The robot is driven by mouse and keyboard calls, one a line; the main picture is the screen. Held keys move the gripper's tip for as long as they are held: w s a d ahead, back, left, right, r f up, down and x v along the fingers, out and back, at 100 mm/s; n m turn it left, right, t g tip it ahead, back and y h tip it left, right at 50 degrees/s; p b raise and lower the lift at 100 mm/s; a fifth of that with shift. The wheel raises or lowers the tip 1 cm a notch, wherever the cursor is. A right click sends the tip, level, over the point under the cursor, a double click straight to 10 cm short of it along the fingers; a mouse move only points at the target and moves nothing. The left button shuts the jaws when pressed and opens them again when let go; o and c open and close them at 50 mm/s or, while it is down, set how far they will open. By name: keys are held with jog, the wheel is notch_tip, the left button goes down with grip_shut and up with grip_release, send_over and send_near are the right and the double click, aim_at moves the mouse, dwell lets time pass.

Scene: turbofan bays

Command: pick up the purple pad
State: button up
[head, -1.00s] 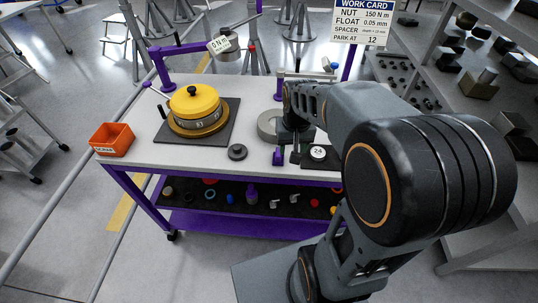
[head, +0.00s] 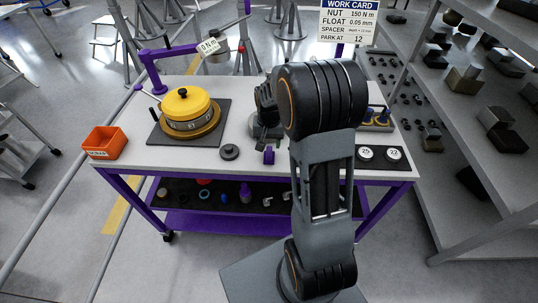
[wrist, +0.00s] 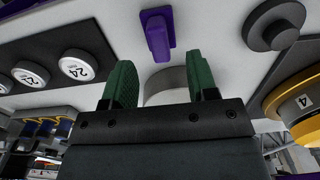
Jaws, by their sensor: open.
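The purple pad (wrist: 157,35) is a small upright-looking block on the white cart top, seen in the wrist view beyond my fingertips. In the head view the purple pad (head: 269,155) stands near the cart's front edge, just in front of my wrist. My gripper (wrist: 163,80) is open, with green-padded fingers set apart and nothing between them but the cart top and part of a pale ring. The pad lies ahead of the fingers, roughly in line with the gap and apart from them. In the head view my arm hides most of my gripper.
A dark mat with numbered round pieces (wrist: 75,65) lies on one side of the pad. A grey knobbed disc (head: 229,152) and a yellow-topped turbine unit (head: 187,105) stand on the other. An orange bin (head: 104,143) sits at the cart's left end.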

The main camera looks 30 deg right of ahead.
aim_at(269, 150)
jog(key=shift+d+f+p, duration=0.1)
jog(key=shift+f+p, duration=0.55)
jog(key=shift+f, duration=2.1)
grip_shut()
